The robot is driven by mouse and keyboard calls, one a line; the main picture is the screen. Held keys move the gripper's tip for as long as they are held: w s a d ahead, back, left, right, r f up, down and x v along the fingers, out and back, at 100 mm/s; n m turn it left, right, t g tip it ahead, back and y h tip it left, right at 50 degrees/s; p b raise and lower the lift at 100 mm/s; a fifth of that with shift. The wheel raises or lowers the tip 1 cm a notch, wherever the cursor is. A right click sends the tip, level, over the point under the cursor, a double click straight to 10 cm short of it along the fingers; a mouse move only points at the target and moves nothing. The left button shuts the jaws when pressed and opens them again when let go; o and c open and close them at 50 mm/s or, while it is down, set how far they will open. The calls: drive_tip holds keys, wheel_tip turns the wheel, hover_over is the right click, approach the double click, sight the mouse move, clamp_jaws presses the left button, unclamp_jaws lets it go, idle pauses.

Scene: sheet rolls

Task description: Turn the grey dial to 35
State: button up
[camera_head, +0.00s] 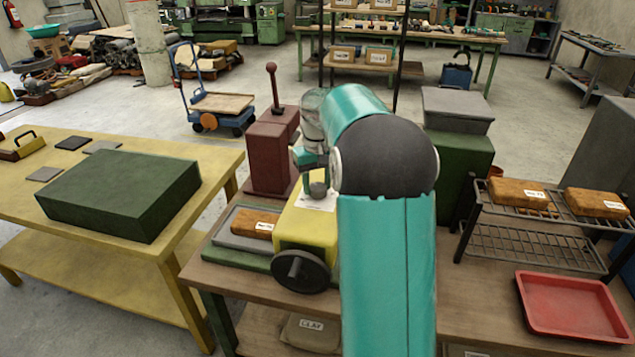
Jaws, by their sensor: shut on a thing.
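The grey dial (318,189) is a small round knob on top of a yellow machine block (303,225) on the wooden bench, with a white scale label beside it. My gripper (317,172) reaches down over the dial and is shut on it. My teal arm crosses the middle of the picture and hides the right side of the yellow block. The scale marks are too small to read, so the dial's setting cannot be told.
A black handwheel (301,271) is on the block's front. A dark red lever press (270,150) stands behind left, beside a tray with an orange-brown block (254,223). A red tray (572,305) and wire rack (535,245) are at right. A green box (120,195) sits on the yellow table.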

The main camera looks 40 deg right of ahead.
sight(317, 185)
drive_tip(key=shift+r+n, duration=0.1)
drive_tip(key=shift+n, duration=0.4)
drive_tip(key=o, duration=1)
drive_tip(key=shift+r, duration=0.1)
wheel_tip(317, 185, up, 14)
drive_tip(key=shift+f, duration=0.2)
